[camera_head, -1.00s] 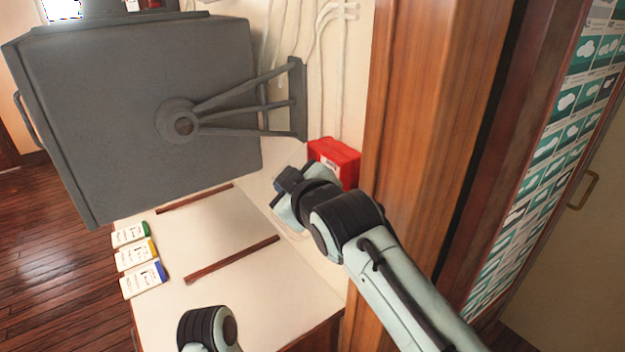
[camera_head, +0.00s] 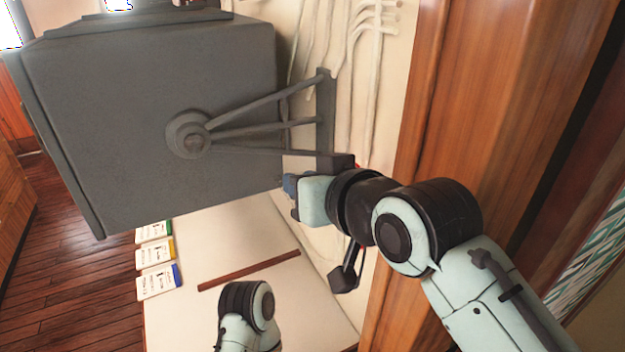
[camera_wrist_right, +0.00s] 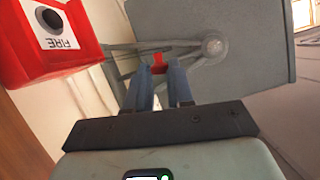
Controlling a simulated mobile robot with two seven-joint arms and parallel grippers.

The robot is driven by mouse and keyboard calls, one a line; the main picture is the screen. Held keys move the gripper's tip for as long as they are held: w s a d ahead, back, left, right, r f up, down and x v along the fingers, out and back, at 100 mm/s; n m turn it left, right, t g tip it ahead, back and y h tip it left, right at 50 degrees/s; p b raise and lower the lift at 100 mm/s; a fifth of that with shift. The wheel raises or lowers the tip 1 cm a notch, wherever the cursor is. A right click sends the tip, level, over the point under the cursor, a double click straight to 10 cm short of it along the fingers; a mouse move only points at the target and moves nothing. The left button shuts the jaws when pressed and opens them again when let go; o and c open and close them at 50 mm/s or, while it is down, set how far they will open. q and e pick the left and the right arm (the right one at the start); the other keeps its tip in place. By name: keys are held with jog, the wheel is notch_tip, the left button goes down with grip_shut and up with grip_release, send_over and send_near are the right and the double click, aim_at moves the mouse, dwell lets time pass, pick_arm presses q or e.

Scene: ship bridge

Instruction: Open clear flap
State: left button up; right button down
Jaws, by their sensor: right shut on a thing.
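In the right wrist view, the red FIRE box (camera_wrist_right: 45,40) is at upper left, with a round black button on its face. The clear flap itself is hard to make out; a small red tab (camera_wrist_right: 158,64), which looks like its edge, sits between my right fingertips, apart from the box's front. My right gripper (camera_wrist_right: 160,75) is shut on it. In the head view, my right gripper (camera_head: 289,190) points left below the grey monitor's bracket, and my wrist hides nearly all of the red box. My left gripper is out of view; only part of that arm shows at the bottom.
A large grey monitor housing (camera_head: 150,110) on a wall bracket (camera_head: 325,110) hangs close to my right gripper. A wooden post (camera_head: 430,90) stands right of it. Below is a pale counter (camera_head: 230,245) with a wooden strip and three labelled cards (camera_head: 156,255) at its left edge.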

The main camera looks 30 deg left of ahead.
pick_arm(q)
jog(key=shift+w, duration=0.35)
pick_arm(e)
jog(key=shift+w+r, duration=0.1)
jog(key=shift+w, duration=0.05)
jog(key=c, duration=1)
grip_release()
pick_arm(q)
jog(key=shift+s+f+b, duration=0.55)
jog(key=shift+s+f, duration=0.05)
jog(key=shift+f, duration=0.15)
pick_arm(e)
jog(key=v, duration=1.3)
jog(key=shift+d, duration=0.15)
jog(key=shift+r, duration=0.1)
